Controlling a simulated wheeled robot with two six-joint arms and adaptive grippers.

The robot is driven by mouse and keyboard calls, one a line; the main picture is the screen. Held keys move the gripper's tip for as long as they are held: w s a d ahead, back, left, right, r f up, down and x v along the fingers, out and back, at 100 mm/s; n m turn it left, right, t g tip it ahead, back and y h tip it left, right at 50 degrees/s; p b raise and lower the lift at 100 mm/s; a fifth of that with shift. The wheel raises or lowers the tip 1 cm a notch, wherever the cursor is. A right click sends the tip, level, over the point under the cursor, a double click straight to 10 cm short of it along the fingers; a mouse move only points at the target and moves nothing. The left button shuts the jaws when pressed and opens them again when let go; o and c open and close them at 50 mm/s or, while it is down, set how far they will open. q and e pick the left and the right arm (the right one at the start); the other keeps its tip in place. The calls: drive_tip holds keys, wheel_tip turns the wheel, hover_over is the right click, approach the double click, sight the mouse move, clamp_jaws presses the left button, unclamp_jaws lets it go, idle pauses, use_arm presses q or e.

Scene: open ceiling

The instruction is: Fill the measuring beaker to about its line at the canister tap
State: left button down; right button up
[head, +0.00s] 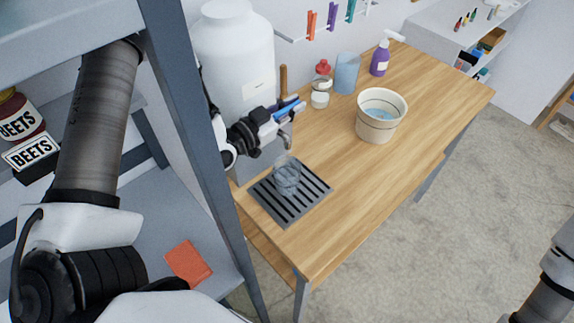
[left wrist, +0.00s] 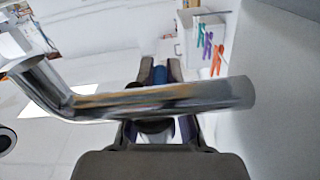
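The white canister (head: 235,60) stands at the table's left end, and its metal tap (head: 285,140) points down over the drip tray (head: 312,204). The clear measuring beaker (head: 287,180) stands upright on that tray, under the tap; its water level and line are too small to tell. My left gripper (head: 285,111) is at the tap, with its fingers on both sides of a blue lever (left wrist: 160,76). In the left wrist view the metal spout (left wrist: 170,98) crosses in front of the fingers. My right gripper is out of view; only my right arm shows at lower right.
A cream bucket (head: 371,127) with bluish water stands right of the tray. Behind are a red-capped jar (head: 320,97), a blue cup (head: 347,72) and a purple spray bottle (head: 380,60). A grey shelf post (head: 190,140) stands close on the left. The table's front is clear.

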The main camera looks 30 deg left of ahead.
use_arm(q)
drive_tip(key=shift+s+d+r+m+g+h+p, duration=0.15)
drive_tip(key=shift+m+h+p, duration=0.15)
drive_tip(key=shift+h, duration=0.15)
drive_tip(key=shift+w+d+m+g+h+p, duration=0.15)
drive_tip(key=shift+m+h+p, duration=0.15)
drive_tip(key=shift+h, duration=0.15)
drive_tip(key=shift+s+d+f+m+g+h, duration=0.2)
drive_tip(key=shift+m+g+h, duration=0.2)
drive_tip(key=shift+m+h, duration=0.25)
drive_tip(key=shift+a+n, duration=0.1)
drive_tip(key=shift+n, duration=0.15)
idle(6.2)
